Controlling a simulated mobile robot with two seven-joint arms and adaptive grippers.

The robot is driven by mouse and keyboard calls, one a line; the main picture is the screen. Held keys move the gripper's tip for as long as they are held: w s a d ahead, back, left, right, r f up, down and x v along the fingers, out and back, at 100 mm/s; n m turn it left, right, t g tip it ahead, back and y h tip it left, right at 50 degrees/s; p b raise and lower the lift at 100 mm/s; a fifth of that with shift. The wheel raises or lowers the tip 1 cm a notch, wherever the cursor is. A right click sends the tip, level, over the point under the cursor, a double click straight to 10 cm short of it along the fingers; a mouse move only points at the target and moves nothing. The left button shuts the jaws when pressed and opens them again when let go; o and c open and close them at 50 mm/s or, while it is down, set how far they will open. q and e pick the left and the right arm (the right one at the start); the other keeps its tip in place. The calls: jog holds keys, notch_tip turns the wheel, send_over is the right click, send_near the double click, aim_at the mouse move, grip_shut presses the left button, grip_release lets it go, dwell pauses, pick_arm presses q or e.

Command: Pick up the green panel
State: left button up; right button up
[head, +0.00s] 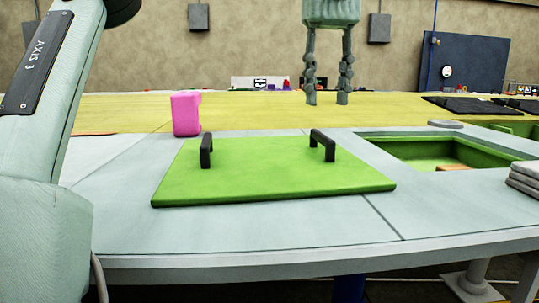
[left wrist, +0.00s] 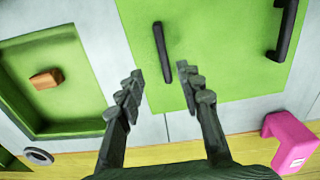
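The green panel (head: 270,178) lies flat on the pale grey wing surface, with two black handles standing on it, a left one (head: 206,150) and a right one (head: 322,144). My left gripper (head: 326,100) hangs fingers down above and apparently beyond the right handle, open and empty. In the left wrist view, the panel (left wrist: 222,60) fills the upper right. The handle nearer the opening (left wrist: 163,52) appears just ahead of the gap between my open fingertips (left wrist: 160,72). The other handle (left wrist: 283,30) is at the upper right. My right gripper is not in view.
A green-lined rectangular opening (head: 440,152) with an orange-brown block (left wrist: 46,79) inside lies right of the panel. A pink object (head: 186,114) stands behind the panel's left side. Grey stacked pieces (head: 525,178) sit at the right edge. A yellow surface (head: 250,112) lies beyond.

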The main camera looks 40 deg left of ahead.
aim_at(322, 134)
pick_arm(q)
jog(key=f, duration=0.6)
jog(key=shift+s+a+f, duration=0.1)
jog(key=shift+s+f, duration=0.2)
grip_shut()
